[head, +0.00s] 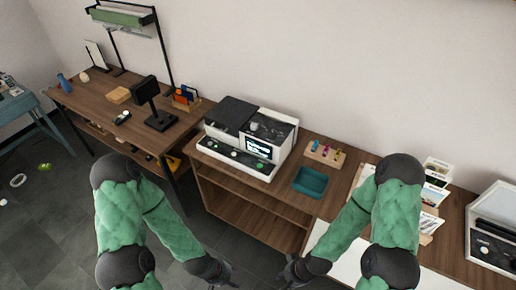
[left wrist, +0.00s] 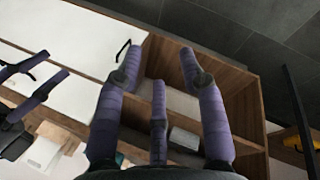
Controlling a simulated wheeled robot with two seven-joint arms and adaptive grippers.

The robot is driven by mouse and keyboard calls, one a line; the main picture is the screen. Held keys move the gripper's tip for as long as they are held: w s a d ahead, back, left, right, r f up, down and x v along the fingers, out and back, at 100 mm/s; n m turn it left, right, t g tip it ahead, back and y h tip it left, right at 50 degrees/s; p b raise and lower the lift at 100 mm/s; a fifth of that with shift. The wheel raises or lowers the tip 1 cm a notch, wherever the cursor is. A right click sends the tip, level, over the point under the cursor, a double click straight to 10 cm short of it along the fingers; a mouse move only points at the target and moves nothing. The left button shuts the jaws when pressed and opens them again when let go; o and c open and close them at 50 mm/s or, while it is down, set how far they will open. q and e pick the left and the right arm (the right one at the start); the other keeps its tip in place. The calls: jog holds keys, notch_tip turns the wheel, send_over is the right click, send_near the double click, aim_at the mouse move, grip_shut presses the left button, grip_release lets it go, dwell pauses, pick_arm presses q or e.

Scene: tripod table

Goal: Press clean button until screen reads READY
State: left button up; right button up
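A white and black machine (head: 250,137) stands on the wooden desk in the middle of the head view. Its small lit screen (head: 258,147) faces front, with text too small to read. A round green-lit button (head: 235,153) and other small controls sit on its dark front panel; I cannot tell which is the clean button. My left gripper (head: 226,276) is low in front of the desk, below and apart from the machine. In the left wrist view its purple fingers (left wrist: 159,70) are spread and empty. My right gripper (head: 290,274) is nearby on the right, its fingers apart and empty.
A teal tray (head: 310,182) and a wooden rack with colourful pieces (head: 325,153) stand right of the machine. Another device (head: 494,232) stands at far right. A second desk with a small dark monitor (head: 150,100) is at left. Open shelves (head: 250,205) lie under the machine.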

pick_arm(q)
grip_shut()
dwell(1.4)
